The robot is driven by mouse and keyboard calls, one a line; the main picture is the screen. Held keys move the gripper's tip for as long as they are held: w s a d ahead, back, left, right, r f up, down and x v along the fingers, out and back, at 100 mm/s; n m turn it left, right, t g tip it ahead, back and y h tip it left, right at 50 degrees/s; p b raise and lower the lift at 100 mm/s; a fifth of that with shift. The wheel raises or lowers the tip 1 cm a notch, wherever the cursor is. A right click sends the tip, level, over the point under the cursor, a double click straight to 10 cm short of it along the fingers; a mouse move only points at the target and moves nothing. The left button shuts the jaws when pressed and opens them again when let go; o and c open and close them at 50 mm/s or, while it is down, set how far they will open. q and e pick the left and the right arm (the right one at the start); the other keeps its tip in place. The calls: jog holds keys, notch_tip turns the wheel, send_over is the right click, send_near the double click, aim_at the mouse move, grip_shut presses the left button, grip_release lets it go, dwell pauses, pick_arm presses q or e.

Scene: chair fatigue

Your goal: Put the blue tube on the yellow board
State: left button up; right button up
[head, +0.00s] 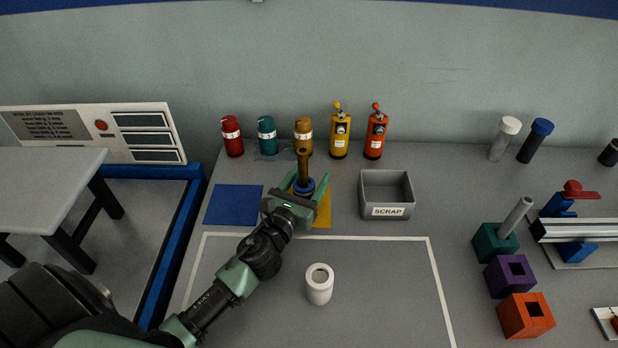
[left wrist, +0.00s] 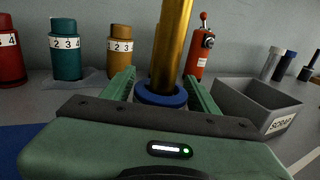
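A short blue tube (head: 304,187) shows as a blue ring around the foot of an upright brass-coloured rod (head: 303,164). In the left wrist view the blue tube (left wrist: 160,95) and the rod (left wrist: 172,45) stand between my green fingers. My left gripper (head: 310,180) has one finger on each side of the tube; whether they press on it is unclear. The yellow board (head: 322,212) lies under and just right of the gripper, mostly hidden by it. My right gripper is not in view.
A blue board (head: 233,205) lies left of the gripper. A grey scrap bin (head: 386,195) stands to the right. Several canisters (head: 266,136) line the wall behind. A white tube (head: 319,284) stands in the outlined area in front, which is otherwise mostly clear.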

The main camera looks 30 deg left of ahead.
aim_at(299, 194)
pick_arm(q)
jog(key=shift+s+r, duration=0.15)
jog(key=s, duration=0.3)
jog(key=s+b, duration=0.1)
jog(key=s, duration=0.3)
jog(key=s+b, duration=0.1)
jog(key=s, duration=0.2)
jog(key=shift+s+d, duration=0.3)
jog(key=shift+s, duration=0.6)
